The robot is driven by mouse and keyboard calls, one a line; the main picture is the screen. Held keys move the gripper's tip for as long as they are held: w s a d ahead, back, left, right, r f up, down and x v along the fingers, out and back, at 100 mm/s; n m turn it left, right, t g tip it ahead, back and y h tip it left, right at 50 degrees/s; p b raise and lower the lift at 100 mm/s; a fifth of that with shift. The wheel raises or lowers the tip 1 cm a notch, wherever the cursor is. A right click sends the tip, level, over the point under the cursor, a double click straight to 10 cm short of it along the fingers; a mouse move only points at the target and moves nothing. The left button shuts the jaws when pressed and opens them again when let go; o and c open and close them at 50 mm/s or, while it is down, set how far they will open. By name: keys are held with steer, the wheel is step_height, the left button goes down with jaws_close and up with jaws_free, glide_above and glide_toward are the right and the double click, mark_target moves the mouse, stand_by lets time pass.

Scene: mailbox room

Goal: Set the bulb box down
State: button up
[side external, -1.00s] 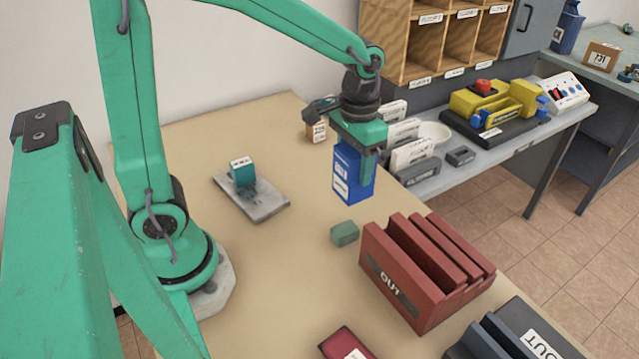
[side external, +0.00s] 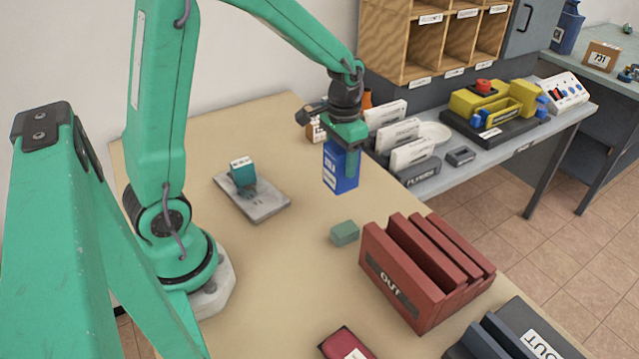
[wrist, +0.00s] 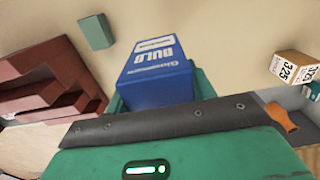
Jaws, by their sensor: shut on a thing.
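The bulb box (side external: 341,167) is a blue upright box with white lettering. My gripper (side external: 342,143) is shut on its upper part and holds it over the tan table (side external: 290,262). In the wrist view the box (wrist: 157,72) shows its "BULB" lettering between the green jaws (wrist: 160,100). The box looks raised above the table, though the exact gap under it cannot be told.
A small green block (side external: 344,233) and a red OUT rack (side external: 400,285) stand nearer the camera. A tan numbered box (wrist: 297,66) is behind my gripper. Bare table lies around the held box.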

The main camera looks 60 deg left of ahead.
steer(key=shift+w+a+f, duration=0.2)
steer(key=shift+a+f, duration=0.15)
steer(key=shift+a, duration=0.15)
steer(key=shift+w+a+f, duration=0.2)
steer(key=shift+a+f, duration=0.1)
steer(key=shift+a, duration=0.2)
steer(key=shift+f, duration=2)
steer(key=shift+f, duration=0.15)
steer(key=o, duration=1)
step_height(320, 180, up, 12)
steer(key=shift+r, duration=0.2)
